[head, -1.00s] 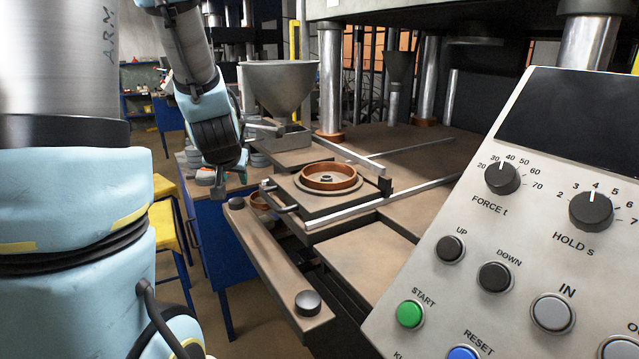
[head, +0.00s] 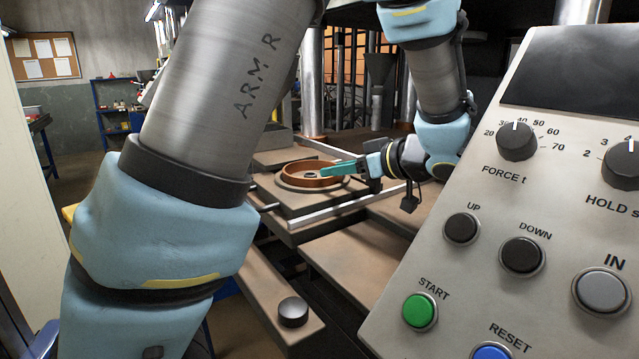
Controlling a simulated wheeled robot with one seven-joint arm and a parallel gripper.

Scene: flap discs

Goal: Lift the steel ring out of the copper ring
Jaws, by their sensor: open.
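The copper ring (head: 297,182) sits on a round grey base on the square plate of the press. Inside it, near the middle, is a small dark grey ring-like piece (head: 311,175), which looks like the steel ring; it is too small to make out well. My gripper (head: 332,169) comes in from the right with its teal fingers pointing left, over the right side of the copper ring. The fingers are open and nothing shows between them. Their tips are close to the small piece; I cannot tell their height above it. The fingers hide part of the copper ring's right rim.
The control panel (head: 520,200) with knobs and buttons fills the right foreground. A metal rail (head: 340,213) runs along the plate's front. Bright press columns (head: 312,80) stand behind.

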